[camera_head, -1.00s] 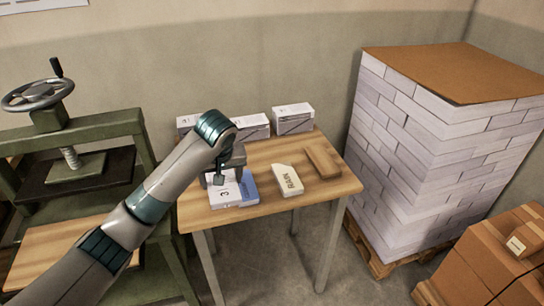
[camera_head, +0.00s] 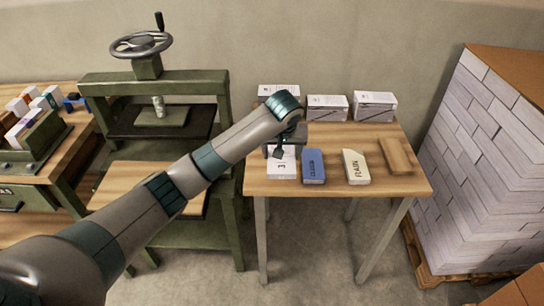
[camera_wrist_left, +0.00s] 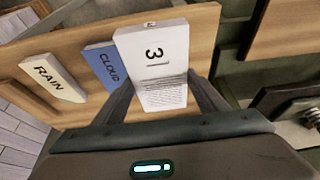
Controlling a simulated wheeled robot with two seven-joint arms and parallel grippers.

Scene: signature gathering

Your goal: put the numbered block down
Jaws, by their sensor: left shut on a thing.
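The numbered block (camera_head: 282,168) is white with a black 3 and small print below it. My left gripper (camera_head: 283,151) is shut on it at the front left of the wooden table (camera_head: 333,187). In the left wrist view the block (camera_wrist_left: 155,40) sits between the two fingers (camera_wrist_left: 165,85). It is at or just above the tabletop; I cannot tell whether it touches. A blue CLOUD block (camera_head: 313,166) lies just to its right, and a cream RAIN block (camera_head: 356,167) lies further right. My right gripper is not in view.
A plain wooden block (camera_head: 396,156) lies at the table's right. Several white paper stacks (camera_head: 327,108) line its back edge. A green press (camera_head: 152,120) stands to the left, and a tall wrapped paper pile (camera_head: 485,150) to the right.

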